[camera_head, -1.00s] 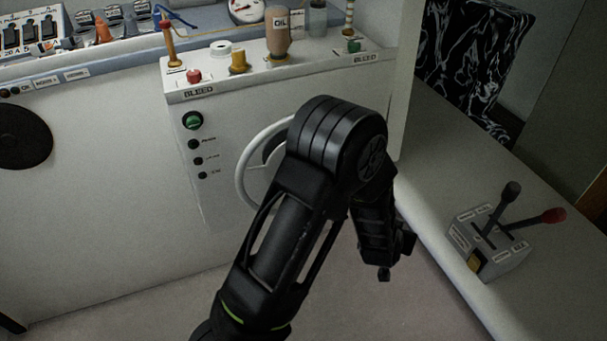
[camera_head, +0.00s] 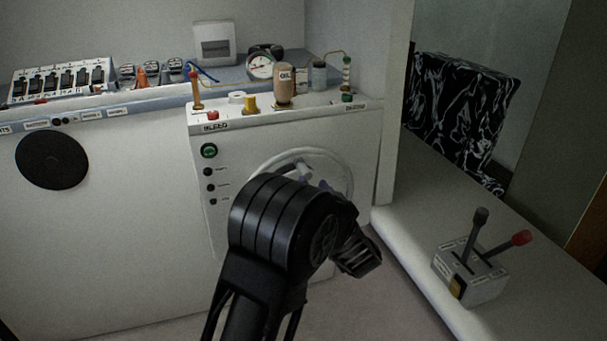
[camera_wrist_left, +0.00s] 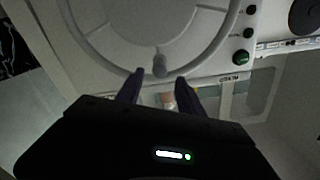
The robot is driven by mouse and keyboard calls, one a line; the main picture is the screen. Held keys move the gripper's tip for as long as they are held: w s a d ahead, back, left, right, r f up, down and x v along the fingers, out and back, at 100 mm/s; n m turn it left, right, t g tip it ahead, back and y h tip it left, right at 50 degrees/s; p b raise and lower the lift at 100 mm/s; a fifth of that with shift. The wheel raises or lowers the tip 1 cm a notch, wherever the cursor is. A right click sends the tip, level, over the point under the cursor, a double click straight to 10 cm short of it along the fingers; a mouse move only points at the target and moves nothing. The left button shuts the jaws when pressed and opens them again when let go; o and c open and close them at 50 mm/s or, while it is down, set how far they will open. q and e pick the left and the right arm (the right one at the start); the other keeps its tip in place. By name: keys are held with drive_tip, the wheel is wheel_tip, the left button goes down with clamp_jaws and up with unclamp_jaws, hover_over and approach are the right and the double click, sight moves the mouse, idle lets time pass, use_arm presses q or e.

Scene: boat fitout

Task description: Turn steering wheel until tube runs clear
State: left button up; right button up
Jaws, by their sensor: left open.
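The white steering wheel (camera_head: 300,152) is on the front of a white console, partly hidden behind my left arm; its rim also shows in the left wrist view (camera_wrist_left: 84,42). A grey knob (camera_wrist_left: 159,64) on the wheel lies just beyond and between my left fingertips. My left gripper (camera_head: 314,183) is open at the wheel, mostly hidden by my arm; its dark fingers show in the left wrist view (camera_wrist_left: 158,82). I cannot tell whether they touch the rim. A thin amber tube (camera_head: 197,92) and a banded tube (camera_head: 347,74) stand on the console top. My right gripper is out of view.
On the console are a red cap (camera_head: 213,115), a yellow fitting (camera_head: 250,104), an oil bottle (camera_head: 284,88) and a gauge (camera_head: 261,66). A switch panel (camera_head: 62,80) is at the left. A two-lever throttle box (camera_head: 468,275) sits on the ledge at the right.

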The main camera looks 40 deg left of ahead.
sight(309, 176)
use_arm(q)
drive_tip(key=shift+s+d+r, duration=0.1)
drive_tip(key=shift+d, duration=0.05)
drive_tip(key=shift+p+x, duration=0.5)
drive_tip(key=shift+x, duration=3.5)
drive_tip(key=shift+c, duration=0.4)
clamp_jaws()
